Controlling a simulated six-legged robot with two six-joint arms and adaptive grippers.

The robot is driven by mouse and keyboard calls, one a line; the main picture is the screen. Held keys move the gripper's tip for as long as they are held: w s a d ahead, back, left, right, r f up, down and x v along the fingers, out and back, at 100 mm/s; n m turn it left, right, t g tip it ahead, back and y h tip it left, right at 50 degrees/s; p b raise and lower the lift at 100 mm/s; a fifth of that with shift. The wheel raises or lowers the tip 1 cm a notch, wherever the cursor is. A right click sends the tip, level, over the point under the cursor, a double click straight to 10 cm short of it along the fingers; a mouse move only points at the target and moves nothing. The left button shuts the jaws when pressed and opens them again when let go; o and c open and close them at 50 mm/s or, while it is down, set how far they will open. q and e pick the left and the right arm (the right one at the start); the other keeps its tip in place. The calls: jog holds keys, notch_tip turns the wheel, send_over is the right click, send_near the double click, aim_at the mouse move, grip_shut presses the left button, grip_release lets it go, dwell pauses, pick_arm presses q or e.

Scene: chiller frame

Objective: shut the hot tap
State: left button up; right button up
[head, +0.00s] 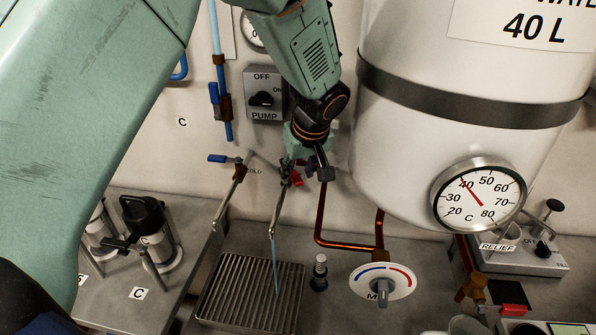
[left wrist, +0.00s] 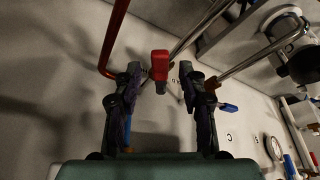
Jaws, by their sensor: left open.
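The hot tap shows in the head view with a red lever (head: 297,178) and a thin metal spout (head: 280,205). A pale blue stream (head: 276,265) runs from its spout down to the drain grate (head: 208,293). My left gripper (head: 306,168) is at the tap, its fingers partly hiding it. In the left wrist view the red lever (left wrist: 160,64) lies between the two open, dark fingertips (left wrist: 160,75), with gaps on both sides. I cannot tell how deep it sits between them. My right gripper is not in view.
The cold tap with a blue lever (head: 224,158) is close on the left. The pump switch (head: 263,98) is on the wall above. A white tank (head: 450,120) with a dial (head: 478,196) stands right, copper pipe (head: 340,243) below. A mixer knob (head: 383,290) is in front.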

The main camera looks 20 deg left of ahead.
pick_arm(q)
jog(key=v, duration=1.1)
jog(key=shift+r, duration=0.2)
jog(key=shift+s+d, duration=0.1)
jog(key=shift+s, duration=0.05)
